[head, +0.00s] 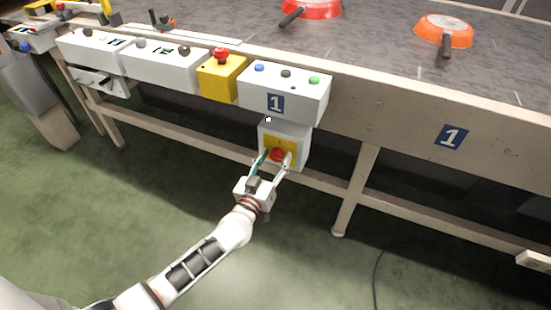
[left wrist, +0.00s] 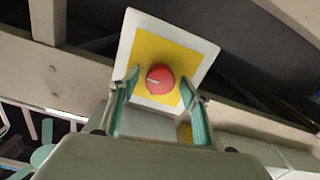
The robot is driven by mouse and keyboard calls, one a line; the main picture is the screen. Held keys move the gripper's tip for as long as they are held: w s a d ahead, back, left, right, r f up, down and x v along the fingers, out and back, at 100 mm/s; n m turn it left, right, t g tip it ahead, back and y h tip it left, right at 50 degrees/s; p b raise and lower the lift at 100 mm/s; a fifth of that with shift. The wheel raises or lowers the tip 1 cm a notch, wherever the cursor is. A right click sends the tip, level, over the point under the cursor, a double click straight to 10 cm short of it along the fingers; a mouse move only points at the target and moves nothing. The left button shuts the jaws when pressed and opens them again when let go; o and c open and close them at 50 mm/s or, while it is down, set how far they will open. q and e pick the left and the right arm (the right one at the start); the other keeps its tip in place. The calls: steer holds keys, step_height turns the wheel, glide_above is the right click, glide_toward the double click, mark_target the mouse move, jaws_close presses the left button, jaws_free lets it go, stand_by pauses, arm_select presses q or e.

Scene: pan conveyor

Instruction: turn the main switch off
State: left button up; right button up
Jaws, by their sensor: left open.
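The main switch is a red round knob (head: 277,154) on a yellow plate, on the front of a white box (head: 297,135) below the control panel marked 1. In the left wrist view the red knob (left wrist: 160,79) sits in the middle of the yellow plate (left wrist: 150,48), with a pale mark on its left side. My left gripper (head: 273,160) is open, its two fingers at either side of the knob in the head view. In the left wrist view my left gripper (left wrist: 160,95) has its fingertips beside the knob, and contact cannot be told. My right gripper is not in view.
Above are the white panel (head: 283,95) with blue, black and green buttons and a yellow box (head: 221,80) with a red emergency button. Red and orange pans (head: 443,30) lie on the conveyor. A table leg (head: 354,190) stands to the right.

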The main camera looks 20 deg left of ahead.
arm_select(q)
steer(key=c, duration=1.1)
